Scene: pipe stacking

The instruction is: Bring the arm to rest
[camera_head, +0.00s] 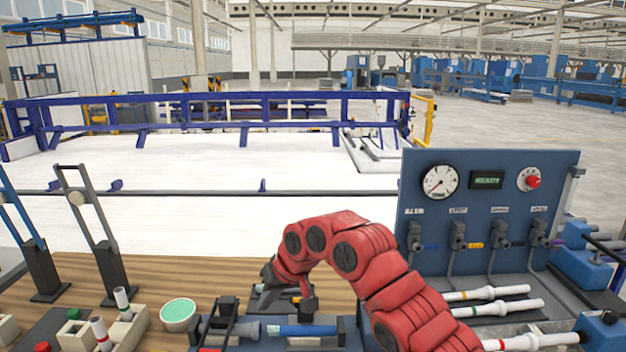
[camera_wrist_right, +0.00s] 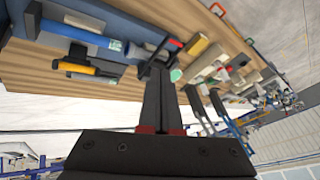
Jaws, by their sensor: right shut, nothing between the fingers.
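My red right arm comes in from the lower right and arches over the workbench (camera_head: 150,272). My right gripper (camera_head: 268,287) points down over the bench, partly hidden by its own arm. In the right wrist view its two dark fingers (camera_wrist_right: 163,98) are together with nothing between them. A blue pipe (camera_head: 303,330) lies level in a dark fixture in front of the gripper, and it also shows in the wrist view (camera_wrist_right: 75,32). My left gripper is not in view.
White pipes with coloured bands (camera_head: 490,293) lie at the right, below a blue gauge panel (camera_head: 490,240). A green-topped round dish (camera_head: 178,315) and small blocks holding upright pieces (camera_head: 125,325) stand at the left. Dark lever stands (camera_head: 110,270) rise behind them.

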